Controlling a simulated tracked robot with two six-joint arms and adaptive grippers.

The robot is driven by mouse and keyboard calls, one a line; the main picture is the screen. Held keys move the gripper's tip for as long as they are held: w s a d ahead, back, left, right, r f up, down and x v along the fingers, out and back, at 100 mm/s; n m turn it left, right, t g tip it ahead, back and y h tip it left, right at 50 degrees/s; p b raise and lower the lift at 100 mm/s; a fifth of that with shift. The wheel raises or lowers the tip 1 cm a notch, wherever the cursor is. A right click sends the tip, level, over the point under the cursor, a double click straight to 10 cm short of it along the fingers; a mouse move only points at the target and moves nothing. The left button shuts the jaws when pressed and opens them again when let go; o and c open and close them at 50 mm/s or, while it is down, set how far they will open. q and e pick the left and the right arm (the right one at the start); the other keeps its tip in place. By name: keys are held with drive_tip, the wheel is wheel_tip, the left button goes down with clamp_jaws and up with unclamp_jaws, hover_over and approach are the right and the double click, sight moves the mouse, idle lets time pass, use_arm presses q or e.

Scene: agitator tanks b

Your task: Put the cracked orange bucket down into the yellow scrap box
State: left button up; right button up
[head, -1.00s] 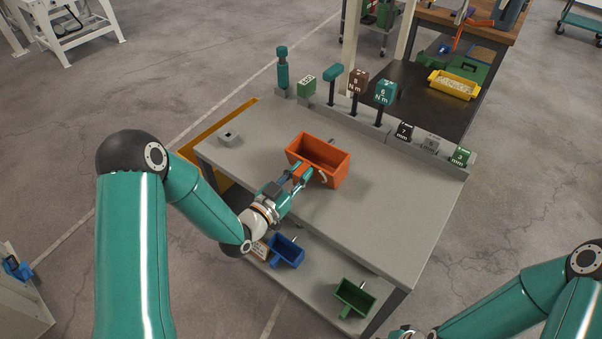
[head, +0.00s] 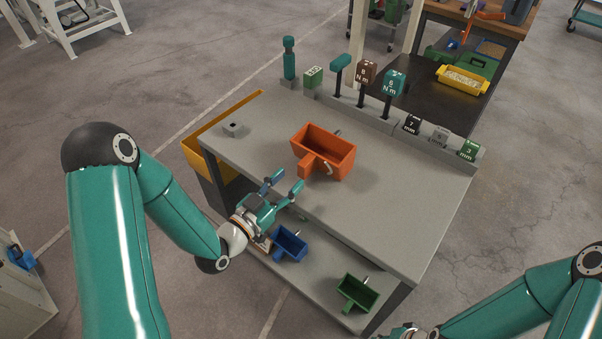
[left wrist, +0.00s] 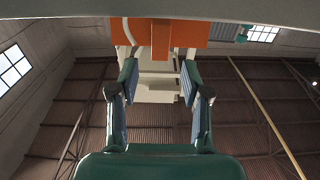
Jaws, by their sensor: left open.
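The orange bucket (head: 338,163) stands upright on the grey bench top, its block-like handle pointing towards my left gripper. A pale curved mark beside the handle may be the crack. My left gripper (head: 285,184) is open and empty at the bench's near edge, apart from the handle. In the left wrist view the bucket (left wrist: 190,33) shows at the top, beyond the spread fingers (left wrist: 160,90). A yellow box (head: 205,150), probably the scrap box, is at the bench's left side; its inside is mostly hidden.
Blue (head: 290,243) and green (head: 357,292) buckets sit on the lower shelf. Upright tools and marked blocks (head: 368,77) line the bench's back edge. A small grey block (head: 236,130) is at the left corner. A yellow tray (head: 462,80) lies on the dark table behind.

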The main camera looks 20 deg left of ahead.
use_arm(q)
drive_tip(key=s+f+g+p, duration=0.1)
drive_tip(key=f, duration=0.1)
drive_tip(key=s+f+g+p, duration=0.1)
drive_tip(key=s+f, duration=0.1)
drive_tip(key=s+f+g+p, duration=0.1)
drive_tip(key=shift+s+d+f+n+p, duration=0.25)
drive_tip(key=shift+s+f+n+p, duration=0.05)
drive_tip(key=shift+s+f+p, duration=0.1)
drive_tip(key=s+d+f+n+g+y, duration=0.1)
drive_tip(key=s+d+f+n+g, duration=0.1)
drive_tip(key=s+f+g, duration=0.4)
drive_tip(key=s+d+f+n+g+y, duration=0.1)
drive_tip(key=s+d+f+n+g, duration=0.2)
drive_tip(key=s+f+g, duration=0.4)
drive_tip(key=s+d+f, duration=0.1)
drive_tip(key=s+f, duration=0.1)
drive_tip(key=s, duration=0.1)
drive_tip(key=shift+s+d+f+g+p, duration=0.15)
drive_tip(key=shift+f+g+p, duration=0.05)
drive_tip(key=shift+g+p, duration=0.1)
